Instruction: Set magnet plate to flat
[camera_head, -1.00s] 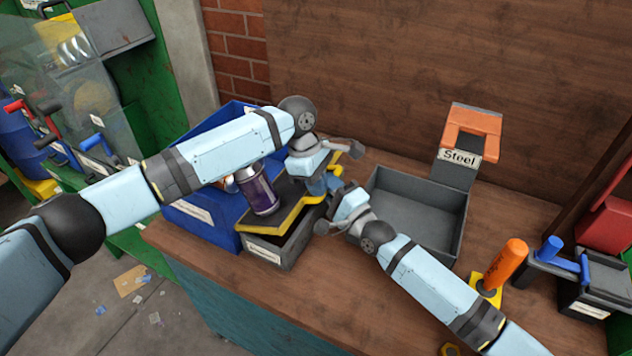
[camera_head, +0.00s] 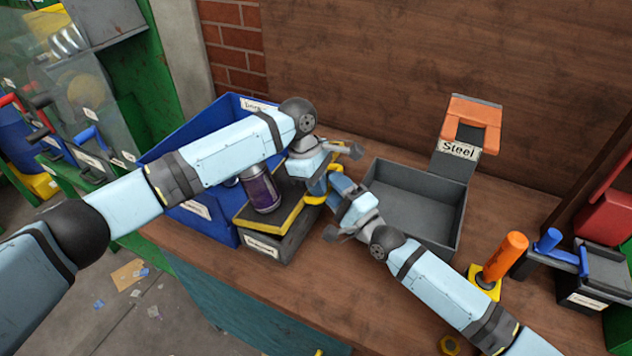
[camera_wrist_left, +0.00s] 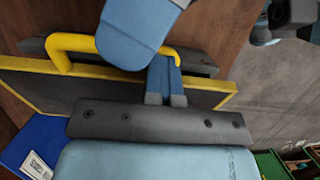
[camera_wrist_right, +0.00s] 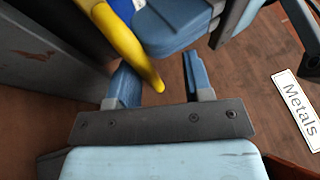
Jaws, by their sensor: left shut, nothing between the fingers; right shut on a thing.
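The magnet plate (camera_head: 288,198) is a dark slab with a yellow rim, lying about level on top of a grey labelled box (camera_head: 270,248). Its yellow handle (camera_head: 314,198) is at the right side; it also shows in the left wrist view (camera_wrist_left: 75,42). My right gripper (camera_head: 335,188) is shut on the handle, whose yellow bar (camera_wrist_right: 125,45) runs between its fingers in the right wrist view. My left gripper (camera_head: 320,183) is shut and empty, its fingers (camera_wrist_left: 163,70) together over the plate by the handle. The arms hide part of the plate.
A purple can (camera_head: 262,188) is at the plate's left part. A blue bin (camera_head: 205,232) stands left, an empty grey tray (camera_head: 462,215) right. Behind it is an orange-topped stand labelled Steel (camera_head: 460,150). An orange handle (camera_head: 504,256) and blue lever (camera_head: 548,242) stand farther right.

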